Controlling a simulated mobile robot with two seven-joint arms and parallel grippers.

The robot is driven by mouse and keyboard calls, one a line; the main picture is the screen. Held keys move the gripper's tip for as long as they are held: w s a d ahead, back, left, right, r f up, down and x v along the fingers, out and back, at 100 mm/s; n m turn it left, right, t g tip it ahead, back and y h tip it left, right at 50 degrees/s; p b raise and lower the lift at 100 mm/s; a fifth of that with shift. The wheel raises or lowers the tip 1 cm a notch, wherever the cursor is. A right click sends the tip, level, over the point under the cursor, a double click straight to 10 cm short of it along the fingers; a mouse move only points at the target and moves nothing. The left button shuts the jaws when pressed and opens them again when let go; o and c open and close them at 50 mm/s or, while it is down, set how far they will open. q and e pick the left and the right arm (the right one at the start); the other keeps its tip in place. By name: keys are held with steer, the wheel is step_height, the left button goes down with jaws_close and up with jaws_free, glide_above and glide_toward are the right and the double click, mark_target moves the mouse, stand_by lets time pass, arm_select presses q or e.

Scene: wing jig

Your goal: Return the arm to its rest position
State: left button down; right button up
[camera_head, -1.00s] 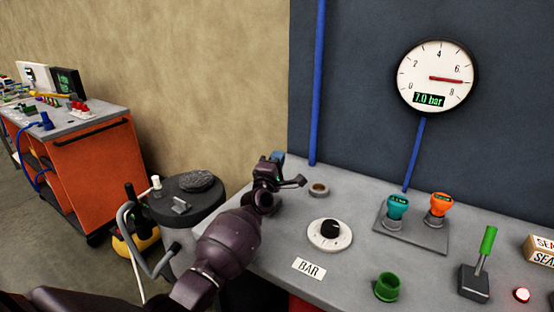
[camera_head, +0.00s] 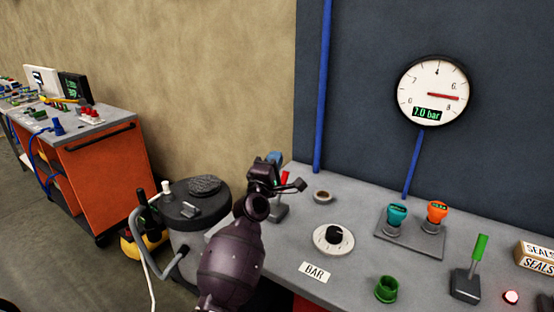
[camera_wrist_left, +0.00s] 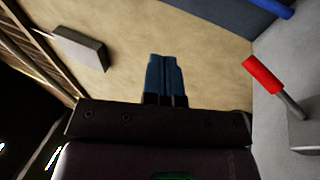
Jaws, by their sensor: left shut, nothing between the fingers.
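My left arm reaches in from the bottom of the head view, over the left end of the grey bench (camera_head: 350,190). My left gripper (camera_head: 275,157) is at the bench's left end, beside a red-handled lever (camera_head: 284,180) and partly in front of it. In the left wrist view the blue fingers of the gripper (camera_wrist_left: 164,75) are together with nothing between them. The red lever handle (camera_wrist_left: 263,75) stands to their right, apart from them. My right gripper is in neither view.
The bench holds a dial knob (camera_head: 333,238), a green cup (camera_head: 387,289), a green-handled lever (camera_head: 477,255), and teal (camera_head: 397,214) and orange (camera_head: 436,211) fittings. A gauge (camera_head: 433,90) reads 7.0 bar. A vacuum drum (camera_head: 190,205) and an orange cart (camera_head: 105,170) stand left.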

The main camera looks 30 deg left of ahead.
arm_select(q)
steer(key=shift+s+r, duration=0.1)
steer(key=shift+s, duration=0.05)
stand_by(0.5)
steer(key=s+d+f+m+g, duration=0.1)
steer(key=s+f+m+g, duration=0.2)
steer(key=s+f+m, duration=0.4)
steer(key=s+d+f+m+g+h, duration=0.1)
steer(key=s+d+f+m+g, duration=0.1)
steer(key=s+f+m, duration=0.5)
steer(key=s+d+f+m+g+h, duration=0.1)
steer(key=s+f+m+g, duration=0.3)
steer(key=s+f, duration=1.3)
steer(key=s+d+m, duration=0.1)
steer(key=s+m, duration=0.2)
steer(key=s, duration=0.1)
steer(key=shift+s+d+g, duration=0.2)
steer(key=shift+s+g, duration=0.05)
steer(key=shift+g, duration=0.05)
